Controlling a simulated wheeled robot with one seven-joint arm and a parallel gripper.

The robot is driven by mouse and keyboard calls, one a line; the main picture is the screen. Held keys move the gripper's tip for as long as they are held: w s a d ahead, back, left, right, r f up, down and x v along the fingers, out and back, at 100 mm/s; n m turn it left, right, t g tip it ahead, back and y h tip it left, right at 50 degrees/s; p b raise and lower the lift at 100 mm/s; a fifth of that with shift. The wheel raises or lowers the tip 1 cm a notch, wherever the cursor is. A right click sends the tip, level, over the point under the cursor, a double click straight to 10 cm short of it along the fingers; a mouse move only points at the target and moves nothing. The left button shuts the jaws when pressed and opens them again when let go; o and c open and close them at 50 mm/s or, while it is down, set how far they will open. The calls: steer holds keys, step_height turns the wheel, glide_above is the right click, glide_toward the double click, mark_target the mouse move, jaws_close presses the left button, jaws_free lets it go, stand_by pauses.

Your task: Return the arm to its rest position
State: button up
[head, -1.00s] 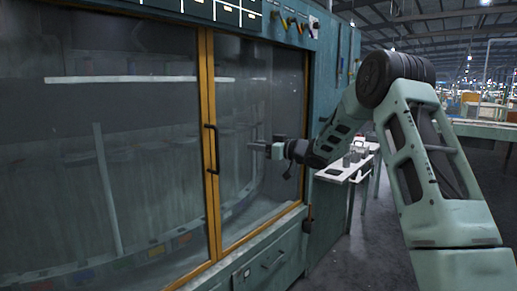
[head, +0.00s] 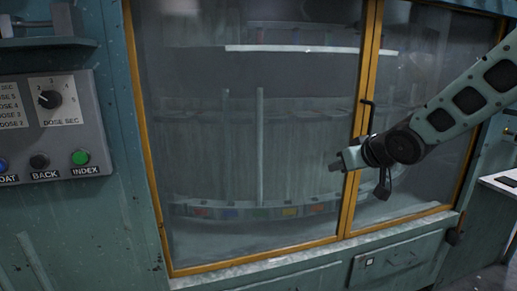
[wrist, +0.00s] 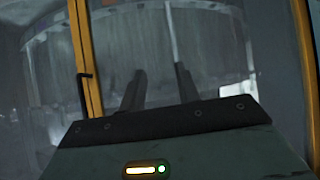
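My gripper (head: 338,162) is at the end of my arm, which reaches in from the right in the head view. It is in front of the orange-framed glass doors (head: 250,110), near the middle post. In the wrist view my gripper (wrist: 158,75) has two dark fingers standing apart, with nothing between them. The gripper is open and empty. The glass doors appear closed, and their dark handle (head: 367,115) is just above and right of the gripper. The handle also shows at the left of the wrist view (wrist: 81,88).
A control panel (head: 50,125) with a dose dial and coloured buttons is at the left. Behind the glass is a curved rack (head: 250,212) with coloured blocks. A pale tabletop (head: 502,180) shows at the right edge. Cabinet drawers (head: 405,255) lie below the doors.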

steer(key=s+a+f+n+g+h, duration=0.1)
steer(key=s+a+f+g, duration=0.25)
steer(key=s, duration=0.55)
steer(key=s+a+f+n+g, duration=0.15)
steer(key=s+a, duration=0.25)
steer(key=s, duration=0.5)
steer(key=s+f+g+h, duration=0.1)
steer(key=s+g, duration=0.1)
steer(key=s, duration=0.7)
steer(key=s+f+n+g+h, duration=0.1)
steer(key=s+f+g, duration=0.1)
steer(key=s, duration=0.8)
steer(key=shift+s+g, duration=0.3)
steer(key=shift+g, duration=0.3)
steer(key=shift+w+d+r, duration=0.1)
steer(key=shift+w, duration=0.05)
